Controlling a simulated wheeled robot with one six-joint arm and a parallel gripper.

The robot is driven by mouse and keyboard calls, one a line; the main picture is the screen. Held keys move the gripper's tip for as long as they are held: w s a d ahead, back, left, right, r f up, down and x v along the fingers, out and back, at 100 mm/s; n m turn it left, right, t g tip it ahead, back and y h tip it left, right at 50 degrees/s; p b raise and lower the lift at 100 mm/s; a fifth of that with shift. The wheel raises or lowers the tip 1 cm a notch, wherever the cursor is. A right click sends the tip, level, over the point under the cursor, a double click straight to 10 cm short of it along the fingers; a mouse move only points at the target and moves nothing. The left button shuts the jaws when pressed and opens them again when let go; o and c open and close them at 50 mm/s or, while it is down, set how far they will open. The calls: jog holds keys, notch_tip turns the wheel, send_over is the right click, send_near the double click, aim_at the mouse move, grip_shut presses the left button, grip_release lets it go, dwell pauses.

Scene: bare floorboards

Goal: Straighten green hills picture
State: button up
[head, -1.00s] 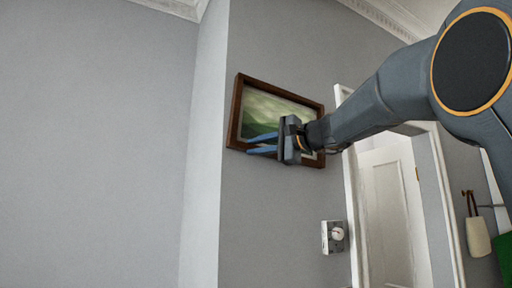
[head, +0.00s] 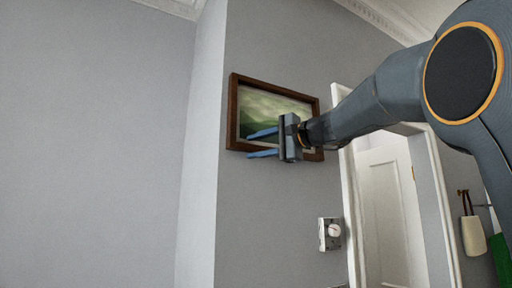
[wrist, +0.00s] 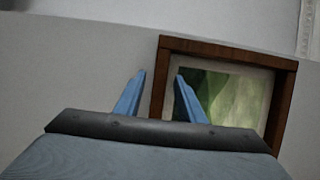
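The green hills picture (head: 270,106) hangs on the grey wall in a brown wooden frame, with a pale mat around green hills and a cloudy sky. My gripper (head: 262,144) is in front of its lower part, and hides some of the lower edge and right corner. In the wrist view, my gripper's two blue fingers (wrist: 160,98) are spread apart. One side of the picture frame (wrist: 158,80) shows between them, with one finger over the wall and the other over the picture. I cannot tell whether either finger touches the frame.
A wall corner (head: 222,120) stands just left of the picture. A white door frame (head: 352,215) and door are on the right. A small switch box (head: 330,234) is on the wall below. A pale hanging item (head: 473,236) is at far right.

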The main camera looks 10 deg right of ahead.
jog(key=b+v, duration=0.3)
jog(key=v, duration=0.4)
jog(key=shift+s+d, duration=0.3)
jog(key=shift+s, duration=0.05)
notch_tip(320, 180, down, 42)
jog(key=d+g+h, duration=0.2)
jog(key=g+h, duration=0.3)
jog(key=h, duration=0.2)
jog(key=s+d+f+n+g+h, duration=0.2)
jog(key=s+f+n+g+h, duration=0.1)
jog(key=s+f, duration=0.9)
jog(key=s+d+f+n+g+h, duration=0.1)
jog(key=s+f+n, duration=0.5)
jog(key=s+f, duration=0.6)
notch_tip(320, 180, down, 8)
jog(key=g+h, duration=0.1)
jog(key=g, duration=0.1)
jog(key=shift+s+d+g+h, duration=0.3)
jog(key=shift+s+d+h, duration=0.05)
jog(key=shift+d+h, duration=0.05)
jog(key=shift+r, duration=0.2)
